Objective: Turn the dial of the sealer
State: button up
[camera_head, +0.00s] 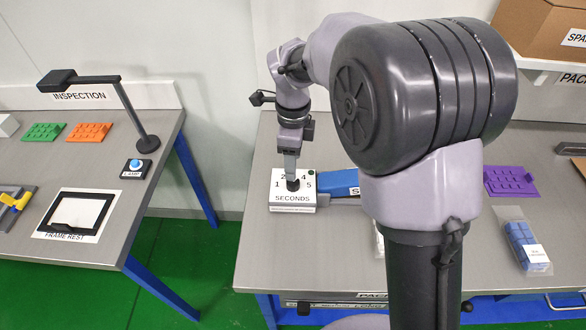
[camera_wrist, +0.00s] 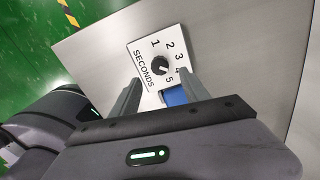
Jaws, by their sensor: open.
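The sealer's dial (camera_wrist: 160,64) is a round black knob on a white panel marked SECONDS (camera_wrist: 140,52) with the numbers 1 to 5 around it. In the wrist view its pale mark seems to point toward the 4 and 5 side. My gripper (camera_wrist: 157,88) is open, with one finger on each side just short of the dial in the wrist view. In the head view my gripper (camera_head: 291,172) points down over the dial; contact cannot be told.
The sealer stands on a grey bench (camera_head: 300,250). A purple rack (camera_head: 511,181) and a bag of blue blocks (camera_head: 526,240) lie to the right, past my arm. The inspection table (camera_head: 130,215) is to the left across a gap of green floor.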

notch_tip(320, 180, up, 11)
jog(key=p, duration=0.3)
jog(key=shift+f, duration=0.2)
